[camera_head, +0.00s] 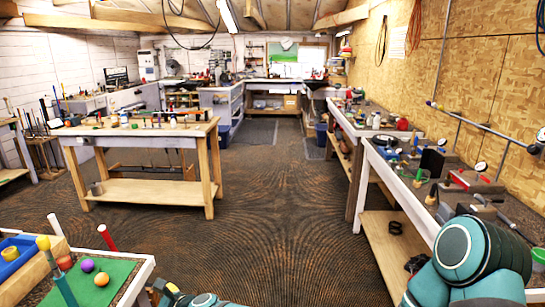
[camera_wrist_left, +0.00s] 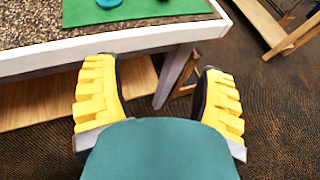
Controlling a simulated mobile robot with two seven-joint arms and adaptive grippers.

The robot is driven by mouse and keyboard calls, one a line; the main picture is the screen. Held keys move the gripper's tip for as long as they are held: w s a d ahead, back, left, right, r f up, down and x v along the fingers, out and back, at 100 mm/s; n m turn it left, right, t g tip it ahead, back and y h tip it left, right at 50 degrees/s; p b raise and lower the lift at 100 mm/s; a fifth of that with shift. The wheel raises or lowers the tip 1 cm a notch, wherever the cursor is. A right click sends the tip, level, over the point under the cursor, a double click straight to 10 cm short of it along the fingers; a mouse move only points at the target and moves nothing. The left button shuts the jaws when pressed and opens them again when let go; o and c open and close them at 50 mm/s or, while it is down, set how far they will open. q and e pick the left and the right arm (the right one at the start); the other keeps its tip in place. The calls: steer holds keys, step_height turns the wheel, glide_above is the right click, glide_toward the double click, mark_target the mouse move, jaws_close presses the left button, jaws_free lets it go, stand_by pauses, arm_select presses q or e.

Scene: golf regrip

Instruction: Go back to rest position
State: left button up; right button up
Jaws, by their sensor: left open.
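My left gripper (camera_wrist_left: 158,85) is open and empty in the left wrist view, its two yellow-padded fingers wide apart. It is beside the white front edge of a workbench (camera_wrist_left: 120,42), with bare space and the bench's leg behind it. Part of my left arm (camera_head: 185,298) shows at the bottom of the head view, just right of that bench's corner. My right arm (camera_head: 470,255) shows as large teal links at the lower right, over the right-hand bench. My right gripper does not show.
The near-left bench carries a green mat (camera_head: 98,283) with an orange ball (camera_head: 101,279), a purple ball (camera_head: 87,266) and upright grips. A wooden workbench (camera_head: 143,130) stands at mid-left. A long tool-covered bench (camera_head: 370,160) runs along the right. The middle floor (camera_head: 275,215) is clear.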

arm_select(q)
steer(key=s+a+f+n+g+h, duration=0.35)
steer(key=s+f+n, duration=0.25)
steer(key=s+f, duration=0.6)
steer(key=s+d+f+n+g+h, duration=0.35)
steer(key=s+d+f, duration=0.2)
steer(key=f, duration=0.35)
steer(key=s+d+f+n+h, duration=0.2)
steer(key=s+d+n+h, duration=0.15)
steer(key=d+n, duration=0.25)
steer(key=d+r+n+t+h, duration=0.1)
steer(key=d+r+n+h, duration=0.1)
steer(key=d+r+n, duration=0.2)
steer(key=w+d+r+n+t+h, duration=0.1)
steer(key=d+r+n+t+h, duration=0.1)
steer(key=d+n, duration=0.3)
steer(key=d+r+h, duration=0.1)
steer(key=d, duration=0.2)
steer(key=shift+w+d+r, duration=0.2)
steer(key=shift+r, duration=0.2)
steer(key=shift+n, duration=0.25)
